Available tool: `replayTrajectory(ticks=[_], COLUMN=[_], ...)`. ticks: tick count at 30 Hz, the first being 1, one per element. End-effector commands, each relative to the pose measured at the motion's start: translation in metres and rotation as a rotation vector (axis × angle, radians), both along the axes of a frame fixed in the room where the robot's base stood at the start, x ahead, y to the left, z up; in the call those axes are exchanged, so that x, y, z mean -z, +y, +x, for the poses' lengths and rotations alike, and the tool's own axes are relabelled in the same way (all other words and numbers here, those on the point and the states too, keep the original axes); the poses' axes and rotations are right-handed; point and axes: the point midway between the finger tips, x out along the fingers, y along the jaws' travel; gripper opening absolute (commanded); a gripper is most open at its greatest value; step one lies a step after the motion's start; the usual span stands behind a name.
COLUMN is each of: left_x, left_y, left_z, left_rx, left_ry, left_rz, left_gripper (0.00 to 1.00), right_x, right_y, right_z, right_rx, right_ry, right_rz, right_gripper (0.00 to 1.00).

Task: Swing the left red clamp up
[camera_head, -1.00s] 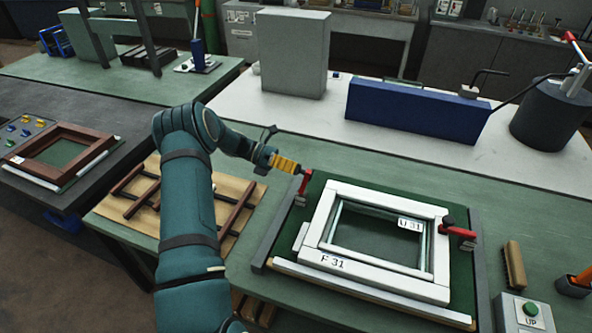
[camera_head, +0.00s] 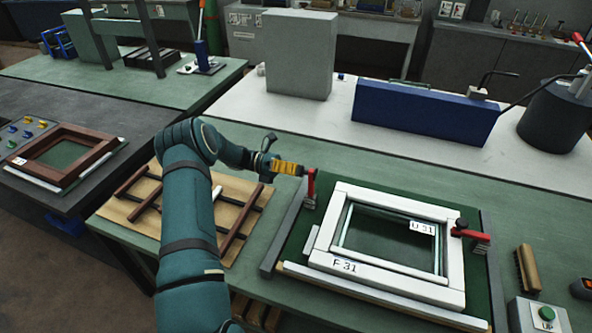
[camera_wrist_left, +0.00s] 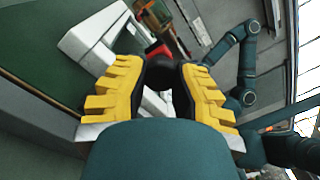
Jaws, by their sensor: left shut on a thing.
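The left red clamp (camera_head: 311,184) stands at the left side of the white frame (camera_head: 327,234), its red arm standing about upright. My left gripper (camera_head: 302,171), with yellow finger pads, reaches it from the left and is shut on its upper end. In the left wrist view the same gripper (camera_wrist_left: 167,80) has its dark fingertips close together; they hide most of what they hold. A red part (camera_wrist_left: 158,50) shows just beyond them; I cannot tell which clamp it belongs to. The right red clamp (camera_head: 472,235) lies low at the frame's right side. My right gripper is not in view.
The white frame rests on a green board with grey side rails (camera_head: 284,230). A brush (camera_head: 527,268) and a box with a green button (camera_head: 546,313) are to the right. A blue block (camera_head: 425,113) stands behind. A brown slatted frame (camera_head: 237,218) lies left.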

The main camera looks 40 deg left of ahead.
Motion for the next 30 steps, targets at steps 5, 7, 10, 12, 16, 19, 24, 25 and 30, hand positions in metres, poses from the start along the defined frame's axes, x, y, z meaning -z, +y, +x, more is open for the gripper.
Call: replayTrajectory(ticks=[5, 7, 10, 12, 16, 19, 24, 25, 30], left_x=[0.002, 0.002, 0.002, 0.001, 0.002, 0.003, 0.005, 0.005, 0.007], left_y=[-0.002, -0.001, -0.001, -0.001, 0.006, 0.019, 0.052, 0.059, 0.088], left_z=[-0.001, -0.001, 0.0, 0.0, -0.002, -0.006, -0.017, -0.019, -0.029], left_rx=[0.004, 0.003, 0.002, 0.002, 0.0, -0.002, -0.001, -0.001, 0.0], left_ry=[0.005, 0.004, 0.003, 0.003, 0.002, 0.002, 0.003, 0.003, 0.004], left_rz=[-0.001, 0.0, 0.0, 0.0, 0.001, 0.0, 0.002, 0.001, 0.002], left_gripper=[0.65, 0.65, 0.65, 0.65, 0.65, 0.65, 0.65, 0.65, 0.65], right_x=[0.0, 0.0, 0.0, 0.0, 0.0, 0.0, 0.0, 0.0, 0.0], right_y=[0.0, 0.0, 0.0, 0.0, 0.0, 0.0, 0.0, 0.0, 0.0], right_z=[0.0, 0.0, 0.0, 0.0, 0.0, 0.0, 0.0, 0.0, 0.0], right_rx=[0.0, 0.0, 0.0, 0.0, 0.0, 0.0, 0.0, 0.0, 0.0], right_ry=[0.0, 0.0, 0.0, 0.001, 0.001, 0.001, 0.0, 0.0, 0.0], right_rz=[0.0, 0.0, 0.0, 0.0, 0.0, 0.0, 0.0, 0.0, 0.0], right_gripper=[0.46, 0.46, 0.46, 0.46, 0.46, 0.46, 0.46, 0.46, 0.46])
